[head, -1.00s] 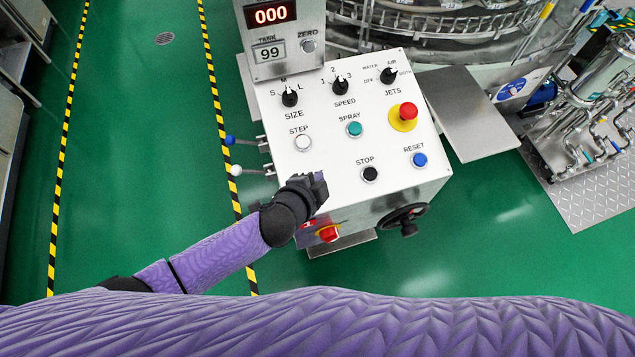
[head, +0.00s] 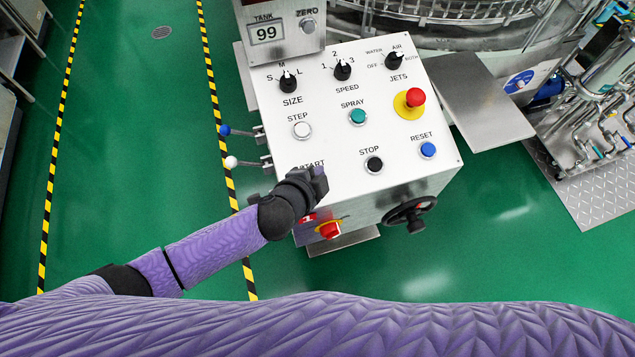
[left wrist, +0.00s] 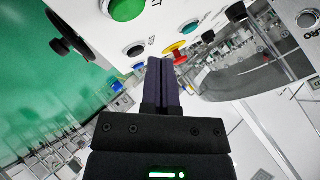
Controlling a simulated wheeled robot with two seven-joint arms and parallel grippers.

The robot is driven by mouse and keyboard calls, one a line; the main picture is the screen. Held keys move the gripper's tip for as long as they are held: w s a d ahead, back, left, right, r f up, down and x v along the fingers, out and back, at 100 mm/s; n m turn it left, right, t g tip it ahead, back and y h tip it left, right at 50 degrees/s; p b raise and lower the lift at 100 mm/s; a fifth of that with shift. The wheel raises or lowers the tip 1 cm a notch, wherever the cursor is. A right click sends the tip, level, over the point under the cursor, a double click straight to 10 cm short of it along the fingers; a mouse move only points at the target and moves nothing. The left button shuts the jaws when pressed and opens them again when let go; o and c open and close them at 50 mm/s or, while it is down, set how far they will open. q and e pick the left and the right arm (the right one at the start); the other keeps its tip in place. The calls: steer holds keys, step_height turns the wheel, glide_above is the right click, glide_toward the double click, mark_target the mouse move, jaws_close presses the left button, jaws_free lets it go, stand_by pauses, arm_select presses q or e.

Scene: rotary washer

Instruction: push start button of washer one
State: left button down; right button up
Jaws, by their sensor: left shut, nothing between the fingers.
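The washer's white control panel (head: 330,155) faces me in the head view. The START label (head: 312,165) shows partly at its lower left, and my left gripper hides the button beneath it. In the left wrist view a large green button (left wrist: 127,8), apparently the start button, is cut by the top edge. My left gripper (head: 319,181) is shut and empty over the panel's lower left corner. Its fingertips (left wrist: 160,66) also show in the left wrist view, below and right of the green button. I cannot tell whether they touch the panel. My right gripper is not in view.
Close by are the black STOP button (head: 374,164), white STEP button (head: 302,130), teal SPRAY button (head: 358,116) and blue RESET button (head: 428,150). A red emergency knob (head: 415,97) stands up at the right. A black handwheel (head: 409,213) and red switch (head: 329,230) sit on the front.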

arm_select(q)
steer(key=f, duration=0.1)
steer(key=f+b, duration=0.1)
steer(key=shift+w+a+f+b, duration=0.1)
steer(key=shift+w+f+b, duration=0.2)
steer(key=shift+f, duration=0.1)
steer(key=shift+w+f, duration=0.1)
steer(key=shift+f, duration=0.1)
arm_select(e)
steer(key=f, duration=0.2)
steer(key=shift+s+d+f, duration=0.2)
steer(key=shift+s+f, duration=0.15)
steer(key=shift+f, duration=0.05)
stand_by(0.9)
arm_select(q)
steer(key=shift+w+a+f+b, duration=0.1)
steer(key=shift+w+f+b, duration=0.05)
steer(key=shift+f+b, duration=0.25)
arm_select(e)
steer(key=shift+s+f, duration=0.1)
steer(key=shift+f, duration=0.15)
